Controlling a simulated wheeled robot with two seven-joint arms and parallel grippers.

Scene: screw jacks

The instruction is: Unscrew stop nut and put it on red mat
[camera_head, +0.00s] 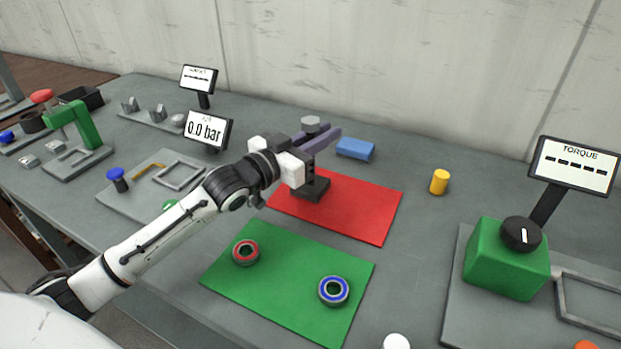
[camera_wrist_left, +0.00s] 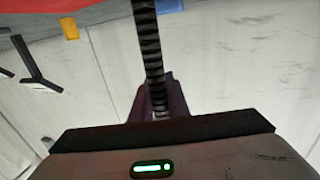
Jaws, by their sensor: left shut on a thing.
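A grey cap-like piece, which looks like the stop nut (camera_head: 311,124), sits at the top of the jack. My left gripper (camera_head: 322,142) reaches in from the left and its purple-grey fingers are shut at this piece, which shows just above them. In the left wrist view the dark threaded spindle (camera_wrist_left: 149,45) runs between the fingers (camera_wrist_left: 160,98); the exact contact is hidden. The jack's dark base (camera_head: 312,190) stands at the back left part of the red mat (camera_head: 360,212), partly behind my gripper. My right gripper is not in view.
A green mat (camera_head: 290,290) with a red-ringed bearing (camera_head: 245,252) and a blue-ringed bearing (camera_head: 334,291) lies in front. A blue block (camera_head: 355,148) and a yellow cylinder (camera_head: 439,181) stand behind and right. A green torque unit (camera_head: 505,259) is far right. The red mat's right part is clear.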

